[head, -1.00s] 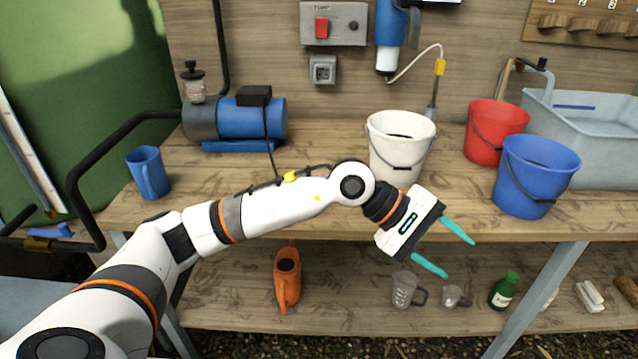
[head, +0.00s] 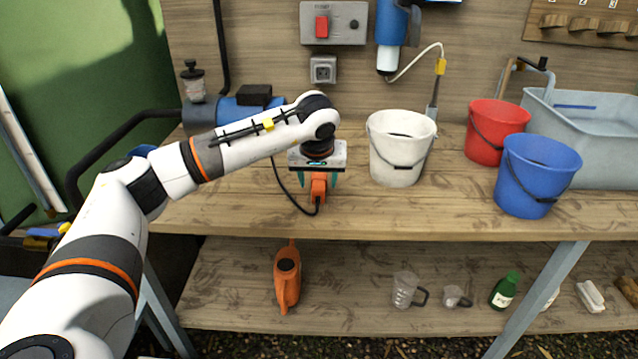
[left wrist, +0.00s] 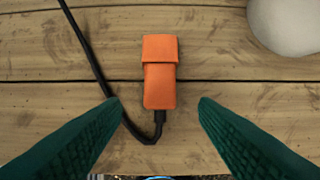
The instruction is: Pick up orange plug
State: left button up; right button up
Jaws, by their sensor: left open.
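The orange plug (head: 318,187) lies on the wooden workbench, with its black cord running from its near end. In the left wrist view the plug (left wrist: 160,82) is seen from above, between and ahead of the fingertips. My left gripper (head: 319,181) points down over the plug, with its teal fingers apart on either side of it. In the left wrist view my left gripper (left wrist: 157,103) is open and empty, with gaps to the plug on both sides. My right gripper is not in view.
A white bucket (head: 397,160) stands close to the right of the plug. Red (head: 490,135) and blue (head: 530,180) buckets stand farther right. A blue pump (head: 235,112) is behind my arm at the left. A grey socket (head: 323,69) is on the back wall.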

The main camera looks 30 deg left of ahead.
aim_at(318, 187)
pick_arm(q)
jog(key=x, duration=0.5)
jog(key=shift+w+a, duration=0.25)
jog(key=shift+w, duration=0.1)
jog(key=c, duration=1.1)
